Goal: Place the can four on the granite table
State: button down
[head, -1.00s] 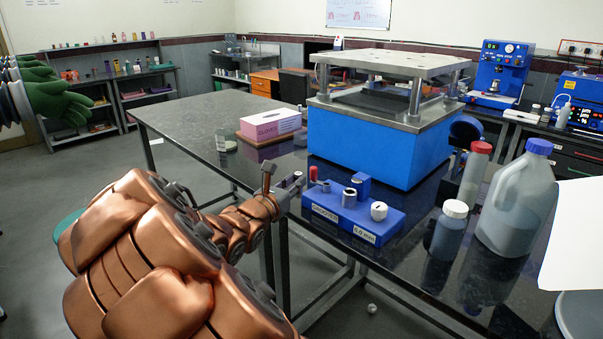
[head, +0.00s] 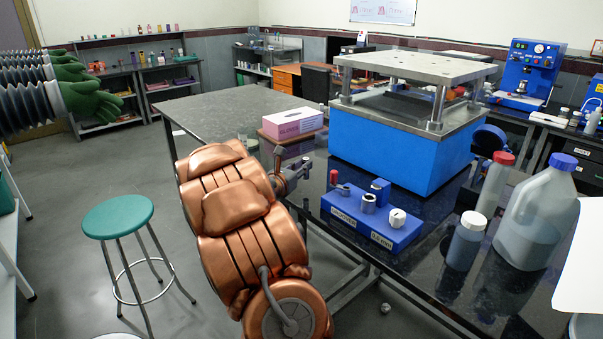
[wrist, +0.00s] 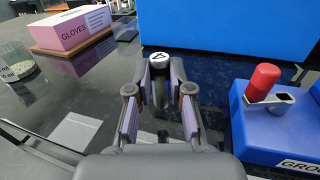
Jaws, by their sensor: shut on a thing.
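My gripper (wrist: 161,88) is shut on can four (wrist: 160,62), a small dark can whose pale top carries a "4". The can stands roughly upright between the fingertips in the wrist view.
The blue holder block (head: 372,226) with a red-topped post stands right of my gripper. A large blue press (head: 390,145) stands behind. The glove box (head: 297,122) and a glass beaker (wrist: 18,70) are left in the wrist view. A green stool (head: 118,218) stands on the floor.

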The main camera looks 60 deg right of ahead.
jog(key=shift+w+d+f, duration=0.1)
jog(key=shift+w+d, duration=0.3)
jog(key=shift+d, duration=0.05)
jog(key=shift+f+p, duration=0.4)
jog(key=shift+f, duration=1.35)
jog(key=shift+f, duration=0.2)
jog(key=c, duration=1.1)
grip_release()
jog(key=shift+o, duration=0.2)
jog(key=shift+r, duration=0.1)
jog(key=shift+r, duration=0.2)
jog(key=a+b, duration=0.2)
jog(key=a, duration=1)
